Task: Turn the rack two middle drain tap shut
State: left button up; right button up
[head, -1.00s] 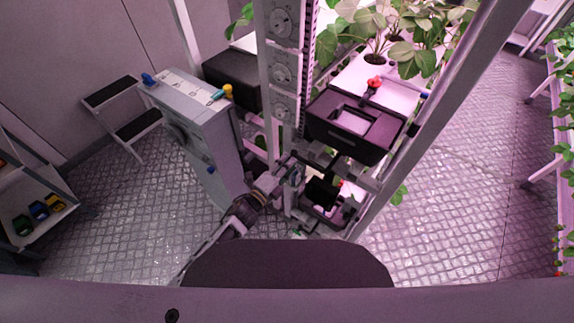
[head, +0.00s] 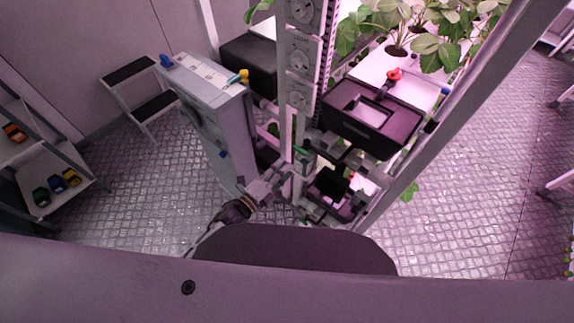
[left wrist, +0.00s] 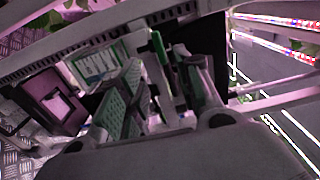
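A tap with a green lever (left wrist: 158,46) shows in the left wrist view, its lever roughly upright. A small green piece, probably the same lever, shows beside the rack post in the head view (head: 300,150). My left gripper (head: 290,180) is low at the rack post. In the left wrist view its two fingers with green pads (left wrist: 160,90) are spread apart, with the tap's pale body and lever between or just beyond them. I cannot tell whether a finger touches the tap. My right gripper is not in view.
A black upper tank (head: 372,115) with a red-handled tap (head: 393,76) is on the rack, under leafy plants. A lower black box (head: 332,184) is close beside my left gripper. A grey cabinet (head: 215,120) stands left of the post. Floor is clear at right (head: 470,190).

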pick_arm(q)
jog(key=shift+v, duration=1.55)
jog(key=shift+n, duration=0.3)
